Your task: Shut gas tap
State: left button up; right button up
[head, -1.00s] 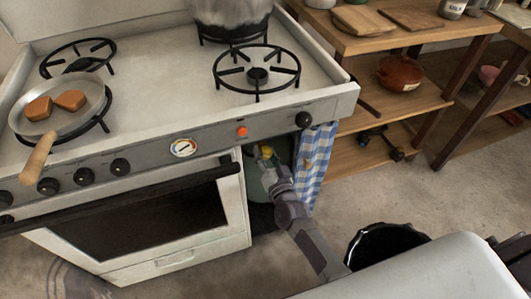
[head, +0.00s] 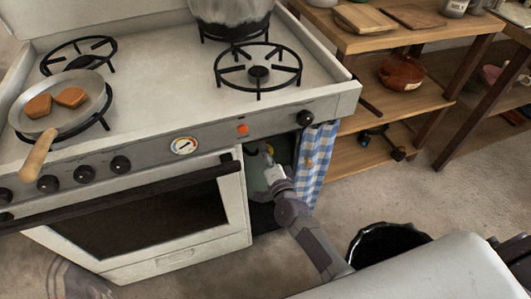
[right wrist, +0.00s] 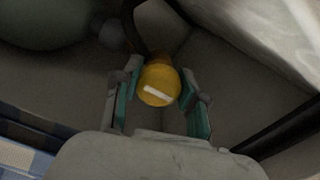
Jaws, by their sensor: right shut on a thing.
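The gas tap is a round yellow knob (right wrist: 160,88) with a white bar mark, seen in the right wrist view. The bar lies nearly crosswise, its right end slightly lower. My right gripper (right wrist: 160,95) has its teal-padded fingers on both sides of the knob and is shut on it. In the head view my right gripper (head: 272,165) reaches into the opening beside the oven, and the knob is mostly hidden. The greenish gas bottle (head: 256,178) stands in that opening; its rounded side also shows in the right wrist view (right wrist: 45,22). My left gripper is not in view.
A blue checked curtain (head: 314,165) hangs close to the right of my right gripper. The stove front (head: 215,135) and oven door (head: 150,215) are to its left. A black bin (head: 385,242) stands on the floor beside my arm. Wooden shelves (head: 405,95) stand at the right.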

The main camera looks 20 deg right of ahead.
dwell(0.6)
jog(key=o, duration=1.1)
jog(key=shift+c, duration=0.2)
jog(key=shift+o, duration=0.4)
jog(key=s, duration=1.2)
jog(key=shift+d, duration=0.25)
jog(key=shift+a+f, duration=0.1)
